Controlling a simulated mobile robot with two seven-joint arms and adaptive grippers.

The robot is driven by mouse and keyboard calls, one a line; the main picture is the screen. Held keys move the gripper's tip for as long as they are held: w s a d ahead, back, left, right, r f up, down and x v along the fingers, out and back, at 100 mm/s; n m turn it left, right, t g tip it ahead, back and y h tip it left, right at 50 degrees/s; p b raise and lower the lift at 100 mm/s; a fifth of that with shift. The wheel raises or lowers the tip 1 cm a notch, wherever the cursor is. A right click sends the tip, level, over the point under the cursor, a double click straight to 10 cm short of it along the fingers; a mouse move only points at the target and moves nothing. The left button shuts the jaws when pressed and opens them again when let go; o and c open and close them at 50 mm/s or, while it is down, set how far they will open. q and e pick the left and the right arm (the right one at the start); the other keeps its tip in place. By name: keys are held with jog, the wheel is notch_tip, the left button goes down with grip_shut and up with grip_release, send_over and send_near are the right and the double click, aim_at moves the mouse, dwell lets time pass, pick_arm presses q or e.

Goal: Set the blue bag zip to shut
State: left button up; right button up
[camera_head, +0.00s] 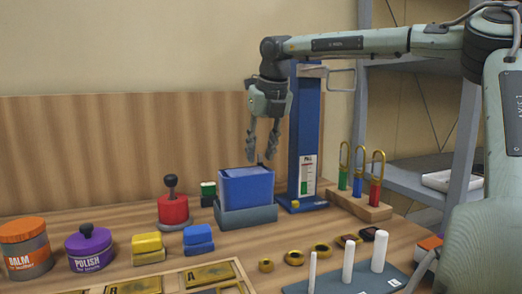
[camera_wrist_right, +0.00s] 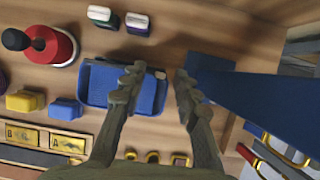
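The blue bag (camera_head: 246,188) is a blue box-like body seated in a grey-blue base on the table. In the right wrist view the bag (camera_wrist_right: 104,85) lies under and left of my fingers, and a small pale tab (camera_wrist_right: 160,75) shows at its right end, perhaps the zip pull. Whether the zip is open or shut is too small to tell. My right gripper (camera_head: 262,160) points down just above the bag's back right edge. It also shows in the right wrist view (camera_wrist_right: 159,76), fingers apart with nothing between them. My left gripper is out of view.
A tall blue post (camera_head: 305,135) stands close right of the bag. A red knobbed pot (camera_head: 173,208) and yellow (camera_head: 147,246) and blue (camera_head: 198,238) blocks are at left and front. A wooden stand (camera_head: 360,204) with coloured loops is at right.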

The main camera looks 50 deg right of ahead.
jog(key=shift+r, duration=0.15)
jog(key=v, duration=1.1)
jog(key=shift+s+r, duration=0.2)
jog(key=shift+r, duration=0.15)
jog(key=shift+a+f, duration=0.1)
